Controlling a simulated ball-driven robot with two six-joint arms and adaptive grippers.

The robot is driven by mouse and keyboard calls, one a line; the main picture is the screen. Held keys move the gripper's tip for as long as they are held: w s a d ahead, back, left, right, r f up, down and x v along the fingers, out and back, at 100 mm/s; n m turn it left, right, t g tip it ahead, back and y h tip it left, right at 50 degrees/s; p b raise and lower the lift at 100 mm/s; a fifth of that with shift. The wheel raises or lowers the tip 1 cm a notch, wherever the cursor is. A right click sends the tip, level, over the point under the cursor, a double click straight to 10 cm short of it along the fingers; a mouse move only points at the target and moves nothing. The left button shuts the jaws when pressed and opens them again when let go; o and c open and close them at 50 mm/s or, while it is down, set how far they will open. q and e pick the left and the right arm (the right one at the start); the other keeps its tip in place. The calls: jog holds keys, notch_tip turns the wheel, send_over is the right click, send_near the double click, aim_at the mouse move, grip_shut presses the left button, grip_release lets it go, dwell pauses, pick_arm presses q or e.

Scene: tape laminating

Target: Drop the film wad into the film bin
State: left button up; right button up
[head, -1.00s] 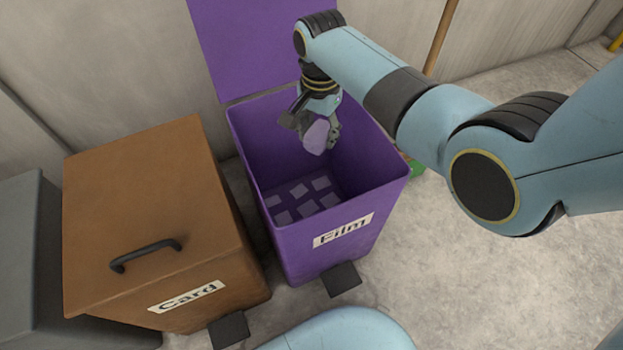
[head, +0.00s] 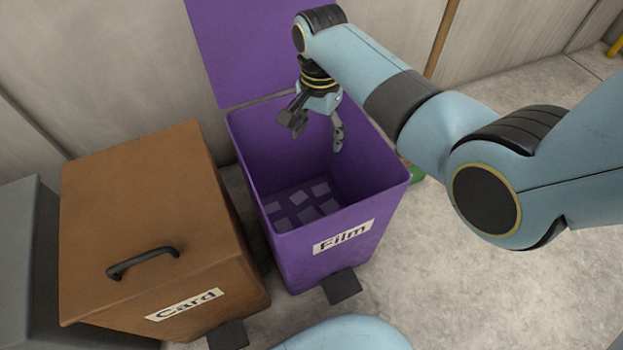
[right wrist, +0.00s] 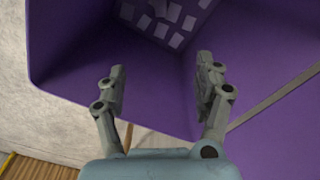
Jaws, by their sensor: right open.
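The purple film bin (head: 290,248), labelled "Film", stands with its lid (head: 240,50) raised at the back. My right gripper (head: 316,135) is over the bin's opening, pointing down, with its fingers apart and nothing between them. In the right wrist view the open fingers (right wrist: 161,68) hang over the bin's purple inside (right wrist: 150,65), and pale squares show on its floor. I cannot surely pick out the film wad among the pale shapes at the bottom. My left gripper is out of view.
A closed brown bin (head: 150,220) labelled "Card" stands close on the left, with a grey bin (head: 25,260) beyond it. A wall is behind. A wooden pole (head: 443,38) leans at the back right. The floor (head: 480,285) at right is clear.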

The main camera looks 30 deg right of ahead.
notch_tip(320, 180, up, 10)
dwell(0.3)
